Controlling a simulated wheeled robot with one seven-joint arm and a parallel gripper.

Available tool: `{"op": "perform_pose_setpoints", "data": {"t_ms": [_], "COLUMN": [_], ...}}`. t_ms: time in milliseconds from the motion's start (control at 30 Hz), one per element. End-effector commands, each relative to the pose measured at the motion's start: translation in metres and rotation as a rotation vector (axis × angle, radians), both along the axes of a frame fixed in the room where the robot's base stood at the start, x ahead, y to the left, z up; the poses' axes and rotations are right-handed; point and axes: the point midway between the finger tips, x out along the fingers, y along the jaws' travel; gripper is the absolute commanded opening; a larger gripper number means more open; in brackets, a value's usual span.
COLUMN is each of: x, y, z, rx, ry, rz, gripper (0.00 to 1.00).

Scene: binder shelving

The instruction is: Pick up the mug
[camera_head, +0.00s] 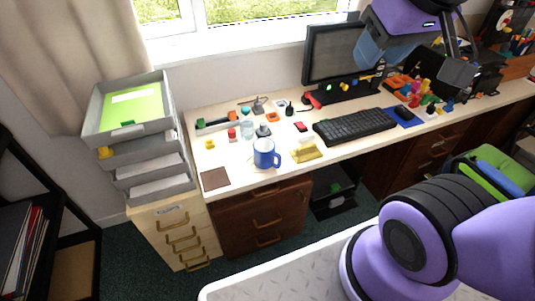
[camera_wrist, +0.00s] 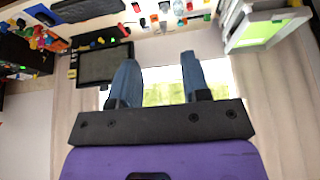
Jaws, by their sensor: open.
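The blue mug (camera_head: 265,153) stands upright near the front of the cream desk (camera_head: 240,177), left of the keyboard, with its handle to the right. In the wrist view I cannot clearly pick out the mug. My gripper (camera_wrist: 159,58) is open and empty, its two blue-grey fingers wide apart. In the head view it is high at the upper right, in front of the monitor, well away from the mug.
A yellow object (camera_head: 307,152) lies right of the mug, and a brown mat (camera_head: 215,179) lies to the left. Small items stand behind it. Stacked grey trays (camera_head: 158,127) rise at the left. The monitor (camera_head: 332,52) and keyboard (camera_head: 355,126) are to the right.

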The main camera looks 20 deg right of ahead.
Motion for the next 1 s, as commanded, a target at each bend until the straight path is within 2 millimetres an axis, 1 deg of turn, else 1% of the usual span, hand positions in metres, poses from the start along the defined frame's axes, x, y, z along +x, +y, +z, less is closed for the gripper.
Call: {"op": "perform_pose_setpoints", "data": {"t_ms": [433,467,500,567,633,767,867,1000], "x": [0.000,0.000,0.000,0.002,0.008,0.032,0.057,0.093], "y": [0.000,0.000,0.000,0.000,0.000,0.000,0.000,0.000], "z": [0.000,0.000,0.000,0.000,-0.001,-0.007,-0.014,-0.030], "rx": [0.000,0.000,0.000,-0.001,-0.005,-0.019,-0.034,-0.053], "ry": [0.000,0.000,0.000,0.003,0.011,0.038,0.067,0.104], "rz": [0.000,0.000,0.000,0.002,0.008,0.029,0.055,0.092], "gripper": [0.43,0.45,0.51,0.51,0.51,0.51,0.51,0.51]}}
